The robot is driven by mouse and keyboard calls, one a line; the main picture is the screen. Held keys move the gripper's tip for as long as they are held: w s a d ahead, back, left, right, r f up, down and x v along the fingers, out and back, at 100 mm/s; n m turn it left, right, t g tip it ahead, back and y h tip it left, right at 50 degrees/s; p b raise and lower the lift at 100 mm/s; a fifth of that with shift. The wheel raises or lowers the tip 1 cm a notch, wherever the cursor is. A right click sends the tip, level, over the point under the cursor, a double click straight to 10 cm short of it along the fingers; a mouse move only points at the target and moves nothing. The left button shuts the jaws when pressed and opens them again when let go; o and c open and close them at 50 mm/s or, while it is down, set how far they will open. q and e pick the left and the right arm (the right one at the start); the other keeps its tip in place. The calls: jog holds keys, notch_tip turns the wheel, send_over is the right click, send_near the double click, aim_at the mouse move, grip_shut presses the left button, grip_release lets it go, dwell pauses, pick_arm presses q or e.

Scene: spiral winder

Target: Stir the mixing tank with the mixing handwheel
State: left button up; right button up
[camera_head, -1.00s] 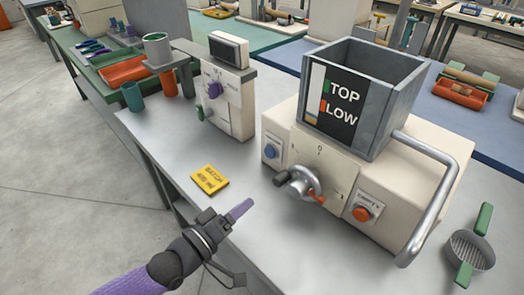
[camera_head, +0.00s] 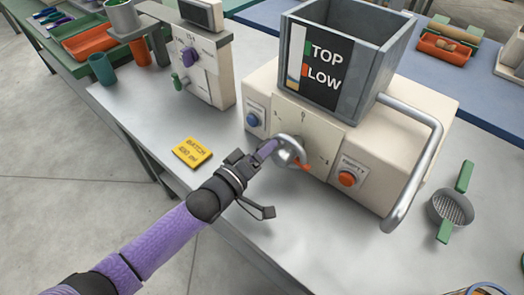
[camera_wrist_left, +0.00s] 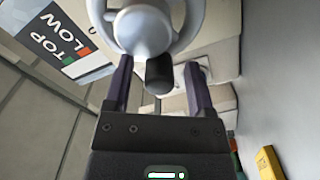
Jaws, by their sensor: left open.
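The mixing tank (camera_head: 375,75) is a grey open box with a TOP/LOW gauge, on top of a cream machine (camera_head: 415,125). The mixing handwheel (camera_head: 290,153) is silver with an orange pointer, on the machine's front panel. My left gripper (camera_head: 266,150) reaches the wheel's left side. In the left wrist view the wheel (camera_wrist_left: 150,28) fills the top, and its dark handle knob (camera_wrist_left: 159,75) appears between my two open fingers (camera_wrist_left: 158,80), with a gap on each side. In the head view my fingers hide the knob. The tank's inside bottom is hidden.
A blue button (camera_head: 252,119) and an orange EMPTY button (camera_head: 347,179) flank the wheel. A bent metal bar (camera_head: 425,165) runs along the machine's right side. A yellow card (camera_head: 192,152), a dispenser (camera_head: 205,65) and a green-handled sieve (camera_head: 452,208) are on the table.

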pick_arm(q)
jog(key=shift+c, duration=0.3)
grip_shut()
pick_arm(e)
jog(key=shift+a, duration=0.35)
pick_arm(q)
jog(key=shift+r, duration=0.1)
pick_arm(e)
jog(key=shift+r, duration=0.1)
